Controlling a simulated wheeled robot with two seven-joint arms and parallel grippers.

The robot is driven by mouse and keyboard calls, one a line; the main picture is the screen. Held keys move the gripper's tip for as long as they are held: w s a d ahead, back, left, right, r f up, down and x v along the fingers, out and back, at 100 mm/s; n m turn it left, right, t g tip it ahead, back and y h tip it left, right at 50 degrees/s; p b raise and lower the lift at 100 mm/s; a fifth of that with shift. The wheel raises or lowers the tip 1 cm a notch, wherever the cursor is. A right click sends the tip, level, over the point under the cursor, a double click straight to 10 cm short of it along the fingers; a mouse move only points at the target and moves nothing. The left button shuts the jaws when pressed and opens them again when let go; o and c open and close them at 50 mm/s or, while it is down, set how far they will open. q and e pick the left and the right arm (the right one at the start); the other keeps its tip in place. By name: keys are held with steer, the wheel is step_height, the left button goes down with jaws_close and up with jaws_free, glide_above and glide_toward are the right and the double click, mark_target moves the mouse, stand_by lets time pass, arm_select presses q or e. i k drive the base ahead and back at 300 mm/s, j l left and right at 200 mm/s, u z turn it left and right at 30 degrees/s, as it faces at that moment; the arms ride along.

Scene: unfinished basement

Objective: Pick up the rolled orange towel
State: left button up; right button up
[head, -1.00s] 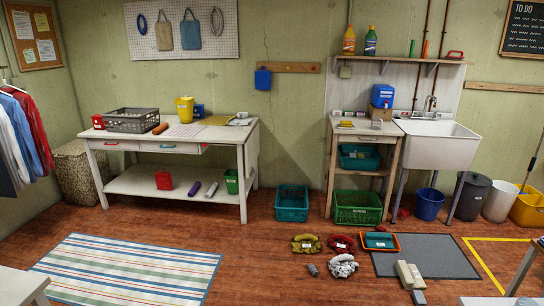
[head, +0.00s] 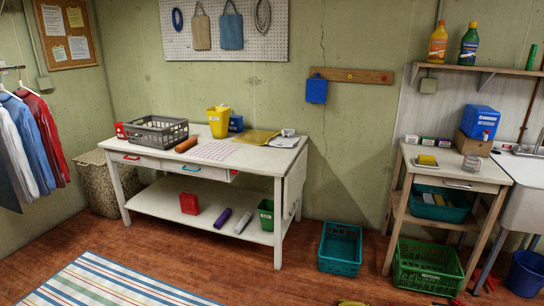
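The rolled orange towel (head: 186,145) lies on top of the white table (head: 255,161), near its front edge. It sits just right of and in front of the grey crate (head: 157,139), and left of a pale checked cloth (head: 214,150). I cannot tell whether it touches the crate. Neither of my grippers shows in the head view.
A yellow container (head: 219,121) stands behind the towel. The lower shelf holds a red case (head: 189,203), a purple roll (head: 222,217) and a green bin (head: 266,214). A striped rug (head: 120,283) lies in front. A teal crate (head: 340,248) stands right on bare floor.

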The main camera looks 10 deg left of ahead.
mark_target(185, 145)
steer(key=i+u, duration=0.25)
steer(key=i, duration=0.25)
steer(key=i+u, duration=0.2)
steer(key=i, duration=0.3)
steer(key=i+l+u, duration=0.1)
steer(key=i+u, duration=0.15)
steer(key=i, duration=0.2)
steer(key=i+l+u, duration=0.25)
steer(key=i, duration=0.25)
steer(key=i+l+u, duration=0.15)
steer(key=i, duration=0.4)
steer(key=i+j+z, duration=0.1)
steer(key=i+j, duration=0.25)
steer(key=i+j+z, duration=0.15)
steer(key=i+j, duration=0.15)
steer(key=i+j+z, duration=0.1)
steer(key=i+j, duration=0.2)
steer(key=j, duration=0.25)
